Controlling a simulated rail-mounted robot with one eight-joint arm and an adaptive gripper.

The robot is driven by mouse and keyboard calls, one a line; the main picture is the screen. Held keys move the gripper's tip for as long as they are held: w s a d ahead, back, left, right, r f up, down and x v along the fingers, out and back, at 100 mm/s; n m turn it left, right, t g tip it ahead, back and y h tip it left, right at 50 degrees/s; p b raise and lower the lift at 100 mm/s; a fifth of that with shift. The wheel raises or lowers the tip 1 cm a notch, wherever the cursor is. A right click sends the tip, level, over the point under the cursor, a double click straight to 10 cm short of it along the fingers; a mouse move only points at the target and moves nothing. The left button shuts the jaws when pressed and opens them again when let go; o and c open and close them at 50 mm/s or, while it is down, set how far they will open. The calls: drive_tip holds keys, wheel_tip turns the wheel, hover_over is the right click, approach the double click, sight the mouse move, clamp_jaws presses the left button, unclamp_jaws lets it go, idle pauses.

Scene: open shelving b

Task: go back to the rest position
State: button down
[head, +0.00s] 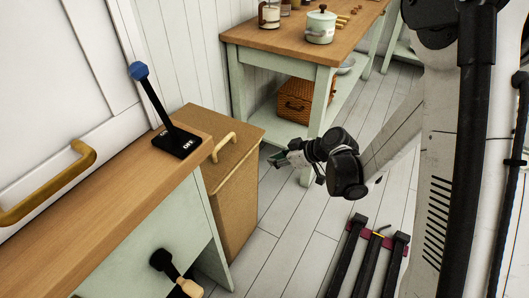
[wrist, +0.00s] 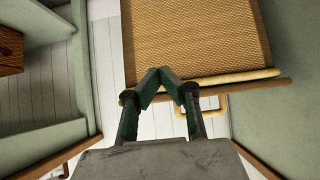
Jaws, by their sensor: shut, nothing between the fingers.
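My gripper (head: 283,158) hangs in free air in the middle of the head view, in front of the green table and to the right of the woven tan box. Its arm comes in from the right. In the wrist view the dark green fingers (wrist: 161,76) lean in towards each other and are shut with nothing held. Behind them in that view lies the woven tan panel (wrist: 195,35) with a wooden edge and a brass handle (wrist: 205,113). I cannot tell the exact gap to it.
A wooden counter (head: 95,215) at left carries a blue-knobbed lever (head: 152,100) on a black base. The woven box (head: 232,185) stands beside it. A green table (head: 245,70) behind holds a pot (head: 320,25), with a wicker basket (head: 296,100) below.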

drive_tip(key=shift+s+d+f, duration=0.25)
drive_tip(key=shift+s+d, duration=0.1)
drive_tip(key=shift+d, duration=0.25)
drive_tip(key=shift+s+d+f, duration=0.2)
drive_tip(key=shift+s+d, duration=0.1)
drive_tip(key=shift+d, duration=0.3)
drive_tip(key=s+d+r+m+t+h, duration=0.1)
drive_tip(key=s+d+r+m+h, duration=0.25)
drive_tip(key=s+d+r, duration=0.45)
drive_tip(key=s+d+r+m+h, duration=0.3)
drive_tip(key=s+r+m, duration=0.25)
drive_tip(key=r, duration=0.55)
drive_tip(key=s+d+r+m+t+h, duration=0.1)
drive_tip(key=s+d+r+m, duration=0.15)
drive_tip(key=s, duration=0.25)
drive_tip(key=s+d+r+m+h, duration=0.1)
drive_tip(key=s+d+h, duration=0.15)
drive_tip(key=s, duration=0.25)
wheel_tip(320, 180, up, 17)
drive_tip(key=y+p, duration=0.1)
drive_tip(key=p, duration=1.7)
drive_tip(key=shift+d+r, duration=0.2)
drive_tip(key=shift+d, duration=0.1)
drive_tip(key=shift+w, duration=0.1)
